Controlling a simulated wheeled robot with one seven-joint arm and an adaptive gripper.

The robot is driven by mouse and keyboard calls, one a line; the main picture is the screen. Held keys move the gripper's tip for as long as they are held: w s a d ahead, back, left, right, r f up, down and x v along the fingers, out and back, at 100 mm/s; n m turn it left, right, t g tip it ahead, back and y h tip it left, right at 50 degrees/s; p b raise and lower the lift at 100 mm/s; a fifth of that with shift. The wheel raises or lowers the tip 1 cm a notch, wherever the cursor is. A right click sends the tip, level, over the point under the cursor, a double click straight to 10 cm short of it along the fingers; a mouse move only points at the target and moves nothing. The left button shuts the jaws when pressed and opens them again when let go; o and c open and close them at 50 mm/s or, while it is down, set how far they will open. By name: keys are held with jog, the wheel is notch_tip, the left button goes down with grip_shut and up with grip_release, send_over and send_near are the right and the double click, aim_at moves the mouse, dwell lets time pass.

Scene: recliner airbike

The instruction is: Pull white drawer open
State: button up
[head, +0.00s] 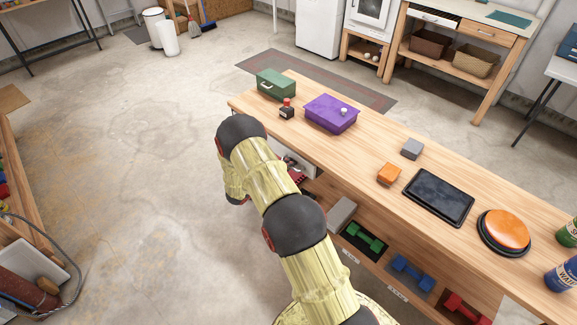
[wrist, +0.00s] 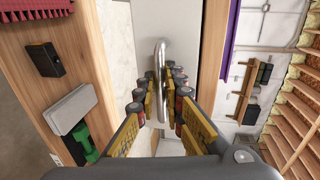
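A gap shows between the fingers, and I see no clear grip on the bar. In the head view only a small part of my gripper (head: 296,174) shows beside the drawer.
The workbench top (head: 357,148) carries a purple box (head: 330,116), a green box (head: 275,84), a tablet (head: 438,197) and an orange button (head: 505,230). Dumbbells (head: 363,237) lie on the shelf below. The concrete floor (head: 110,130) left of my arm is clear.

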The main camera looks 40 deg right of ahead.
grip_shut()
dwell(0.4)
jog(key=f+p+v, duration=0.2)
jog(key=v, duration=0.8)
jog(key=a+f+p+v, duration=0.1)
jog(key=f+p+v, duration=0.1)
jog(key=v, duration=0.9)
jog(key=shift+s+a+f+p, duration=0.2)
jog(key=shift+s+a+p, duration=0.1)
jog(key=shift+p, duration=0.4)
jog(key=shift+o, duration=1.1)
grip_release()
jog(key=shift+w, duration=0.1)
jog(key=v, duration=1.2)
